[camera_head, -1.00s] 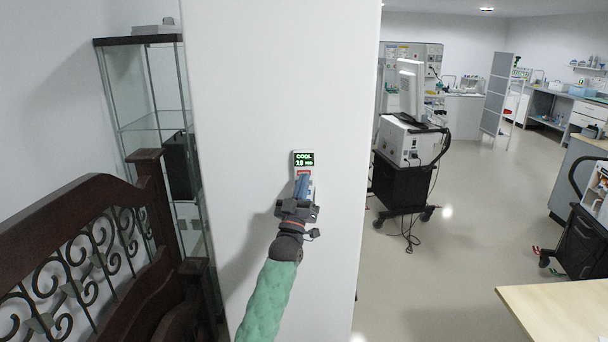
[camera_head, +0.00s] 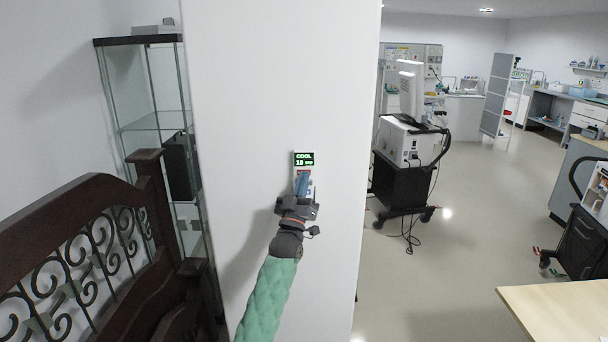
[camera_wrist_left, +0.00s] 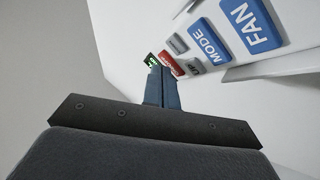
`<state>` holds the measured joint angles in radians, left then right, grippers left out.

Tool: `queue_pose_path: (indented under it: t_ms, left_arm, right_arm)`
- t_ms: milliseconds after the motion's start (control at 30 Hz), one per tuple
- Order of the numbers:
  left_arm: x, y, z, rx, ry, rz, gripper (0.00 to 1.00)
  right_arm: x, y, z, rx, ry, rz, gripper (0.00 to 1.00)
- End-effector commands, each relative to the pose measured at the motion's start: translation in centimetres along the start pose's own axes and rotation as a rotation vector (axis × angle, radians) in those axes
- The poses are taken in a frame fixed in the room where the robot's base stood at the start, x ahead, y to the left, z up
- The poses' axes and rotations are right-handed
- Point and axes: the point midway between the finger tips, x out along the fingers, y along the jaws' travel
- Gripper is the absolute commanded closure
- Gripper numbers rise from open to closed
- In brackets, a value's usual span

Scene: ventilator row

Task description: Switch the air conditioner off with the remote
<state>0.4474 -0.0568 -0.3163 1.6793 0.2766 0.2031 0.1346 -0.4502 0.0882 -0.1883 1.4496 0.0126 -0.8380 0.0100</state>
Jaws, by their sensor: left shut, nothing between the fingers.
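The remote (camera_head: 304,159) is a white panel mounted on the white wall face. Its green display reads COOL and what looks like 19. In the left wrist view the remote (camera_wrist_left: 235,52) shows a blue FAN button (camera_wrist_left: 250,24), a blue MODE button (camera_wrist_left: 208,42), small grey buttons and a red button (camera_wrist_left: 171,64). My left gripper (camera_head: 302,178) is shut and empty, in front of the remote just below its display. In the wrist view its closed fingertips (camera_wrist_left: 161,72) are beside the red button and partly cover it; I cannot tell whether they touch. My right gripper is not in view.
A dark wooden headboard (camera_head: 80,245) and a glass cabinet (camera_head: 150,120) stand left of the wall (camera_head: 245,110). Right of it are a wheeled ventilator (camera_head: 405,145) and a light wooden tabletop (camera_head: 555,310). Open floor lies between them.

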Motion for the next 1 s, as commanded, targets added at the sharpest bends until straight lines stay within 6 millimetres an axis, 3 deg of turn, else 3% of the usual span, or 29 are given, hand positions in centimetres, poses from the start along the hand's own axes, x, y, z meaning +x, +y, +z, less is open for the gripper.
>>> queue_pose_path:
  t_ms: [1000]
  left_arm:
    - [-0.19,0.18,-0.21,-0.001,0.000,0.000,1.00]
  right_arm:
    - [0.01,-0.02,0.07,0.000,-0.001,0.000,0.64]
